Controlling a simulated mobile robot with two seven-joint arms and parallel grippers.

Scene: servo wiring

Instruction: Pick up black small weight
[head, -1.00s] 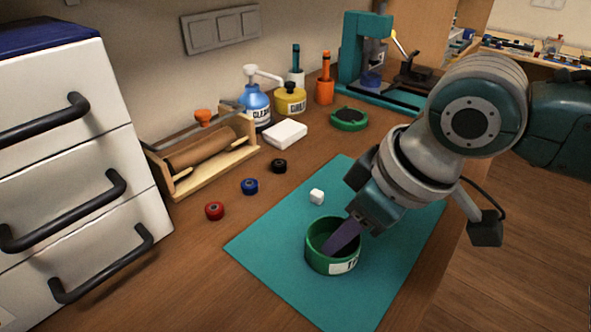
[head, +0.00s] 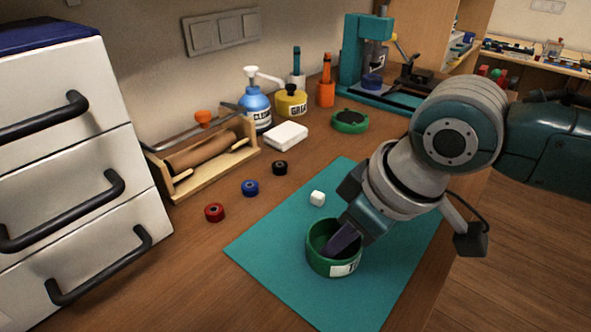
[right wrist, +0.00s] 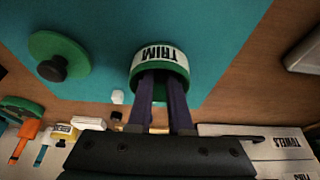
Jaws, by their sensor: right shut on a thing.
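My right gripper (head: 340,241) reaches down into a round green cup (head: 318,259) on the teal mat. In the right wrist view its two purple fingers (right wrist: 161,88) go in through the opening of this cup (right wrist: 160,71), labelled TRIM. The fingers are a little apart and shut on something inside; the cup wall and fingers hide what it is. I cannot make out a black small weight in the cup. A small black round piece (head: 280,168) lies on the wooden table behind the mat, apart from the gripper. My left gripper is not in view.
A blue (head: 250,188) and a red round piece (head: 214,212) lie left of the mat (head: 275,245). A green lid with a black knob (right wrist: 60,58) lies beside the cup. Drawers (head: 75,190) stand left.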

